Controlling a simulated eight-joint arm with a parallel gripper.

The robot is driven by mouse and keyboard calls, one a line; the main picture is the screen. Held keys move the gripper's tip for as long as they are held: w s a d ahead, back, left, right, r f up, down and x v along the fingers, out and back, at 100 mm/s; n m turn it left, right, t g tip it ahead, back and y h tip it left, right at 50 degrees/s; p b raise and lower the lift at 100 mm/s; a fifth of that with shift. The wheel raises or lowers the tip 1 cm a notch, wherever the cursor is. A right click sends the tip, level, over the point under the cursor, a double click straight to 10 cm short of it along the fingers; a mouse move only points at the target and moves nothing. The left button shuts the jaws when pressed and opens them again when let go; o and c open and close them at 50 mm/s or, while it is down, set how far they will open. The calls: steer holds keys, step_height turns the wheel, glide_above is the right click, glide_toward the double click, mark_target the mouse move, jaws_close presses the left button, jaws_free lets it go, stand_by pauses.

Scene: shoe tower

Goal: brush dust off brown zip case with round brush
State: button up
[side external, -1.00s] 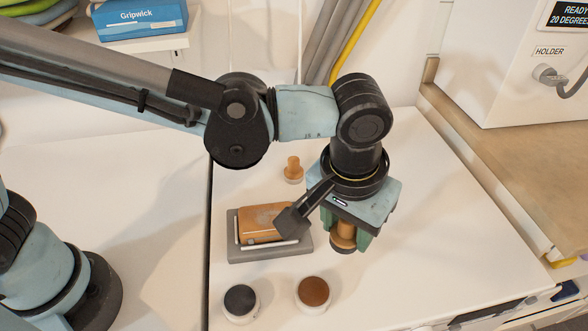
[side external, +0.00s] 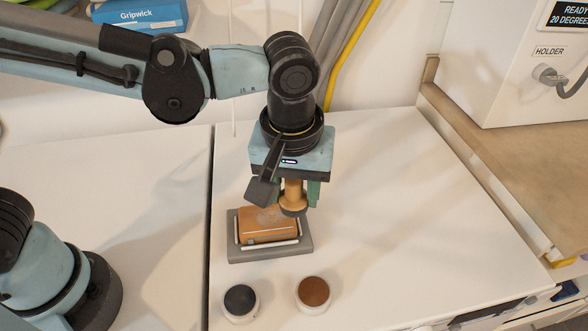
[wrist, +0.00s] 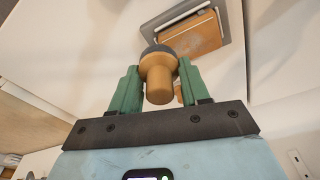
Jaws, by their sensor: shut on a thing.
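The brown zip case (side external: 268,233) lies in a grey tray (side external: 272,254) with white edge bars; a pale dusty patch shows on its top. It also shows in the wrist view (wrist: 196,34). My gripper (side external: 299,194) is shut on the round brush (side external: 292,188), which has a wooden handle and points head down. The brush is just above or at the far right corner of the case; I cannot tell whether it touches. In the wrist view the brush (wrist: 158,80) sits between the green fingers, its dark bristles toward the case.
Two round pots, one with dark contents (side external: 240,301) and one with brown (side external: 313,293), stand in front of the tray. The white counter is clear to the right. A wooden bench (side external: 510,140) bounds the right side.

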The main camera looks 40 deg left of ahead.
mark_target(267, 224)
steer(key=shift+s+a+f+n, duration=0.1)
steer(key=shift+a+f+n, duration=0.5)
steer(key=shift+f, duration=0.65)
steer(key=shift+s+a+f+n, duration=0.1)
steer(key=shift+a+f+n, duration=0.3)
steer(key=shift+a+f, duration=0.65)
steer(key=shift+s+a+f+n, duration=0.1)
steer(key=shift+a+f+n, duration=0.4)
steer(key=shift+f, duration=0.9)
steer(key=shift+w+a, duration=0.25)
steer(key=shift+c, duration=0.9)
steer(key=shift+w+a+f, duration=0.15)
steer(key=shift+w+a, duration=0.95)
steer(key=s+d, duration=0.3)
steer(key=shift+w+a, duration=0.15)
steer(key=shift+a, duration=0.6)
steer(key=shift+w+a+f, duration=0.1)
steer(key=shift+w+a, duration=0.95)
steer(key=shift+s+d, duration=1.4)
steer(key=shift+d, duration=0.05)
step_height(267, 224, up, 8)
steer(key=shift+r, duration=0.2)
